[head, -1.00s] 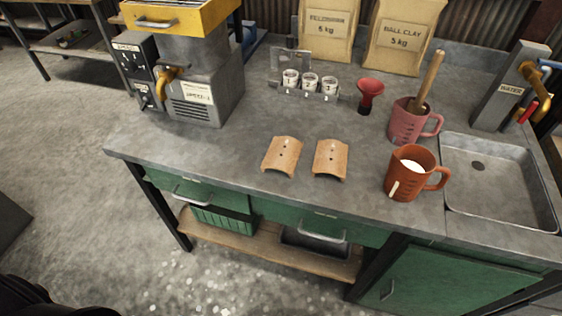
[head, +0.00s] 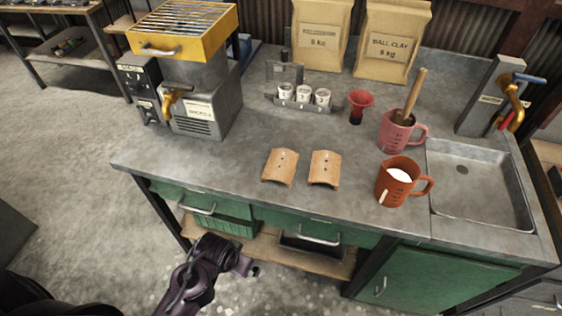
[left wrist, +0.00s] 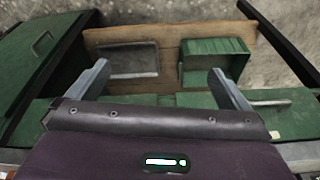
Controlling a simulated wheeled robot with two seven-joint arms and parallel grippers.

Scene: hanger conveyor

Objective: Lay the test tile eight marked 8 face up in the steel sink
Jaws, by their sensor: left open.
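Two curved tan tiles lie apart on the grey counter, a left tile (head: 281,167) and a right tile (head: 325,168). Each has small dark marks, too small to read, so I cannot tell which is tile 8. The steel sink (head: 478,192) is at the right end of the counter and looks empty. My left gripper (head: 249,267) is in front of the counter, low and away from the tiles. In the left wrist view my left gripper (left wrist: 158,76) is open and empty above the lower shelf. My right gripper is not in view.
An orange jug (head: 394,184) with white contents stands between the right tile and the sink. A pink mug (head: 394,134) with a wooden handle, a red funnel (head: 357,105) and a cup rack (head: 303,104) stand behind. The counter left of the tiles is clear.

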